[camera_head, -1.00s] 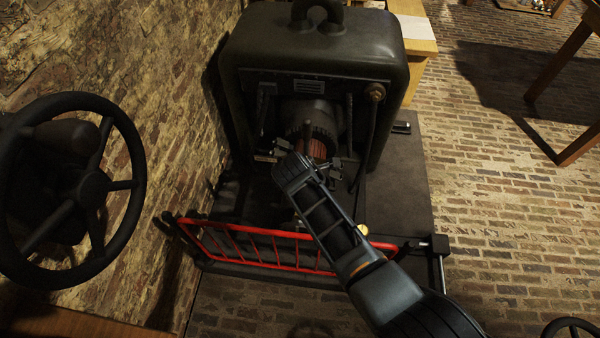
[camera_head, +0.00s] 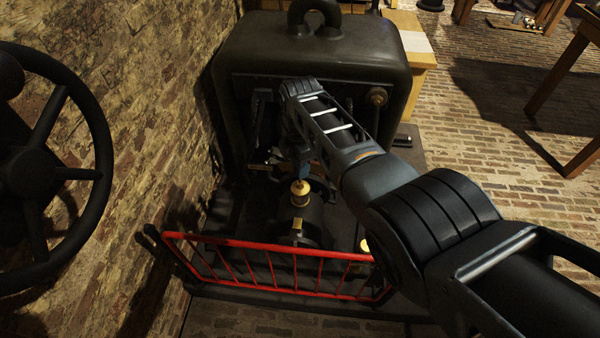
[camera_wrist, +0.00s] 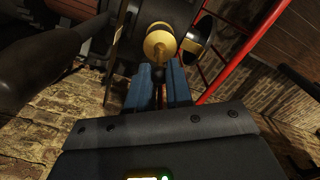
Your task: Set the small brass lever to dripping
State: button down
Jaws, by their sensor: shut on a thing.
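A brass oiler cup (camera_head: 300,190) stands on a dark bearing in front of the big black machine. In the wrist view the brass oiler (camera_wrist: 160,43) is just beyond my fingertips, with its round top facing me. My gripper (camera_wrist: 158,72) has its two blue fingers close together with a thin dark piece between them, at the oiler's top. I take this piece to be the small lever; the fingers hide most of it, and its setting cannot be read. In the head view my gripper (camera_head: 301,181) comes down onto the oiler from above.
A red railing (camera_head: 270,270) runs across the front of the machine (camera_head: 310,52). A black handwheel (camera_head: 75,174) is at the left by the brick wall. A second brass piece (camera_head: 298,229) is on the bearing below the oiler. Open brick floor lies to the right.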

dwell(0.5)
jog(key=c, duration=1.1)
grip_release()
notch_tip(320, 180, up, 8)
jog(key=shift+w+f+p, duration=0.1)
jog(key=shift+f+p, duration=0.05)
jog(key=shift+p, duration=0.55)
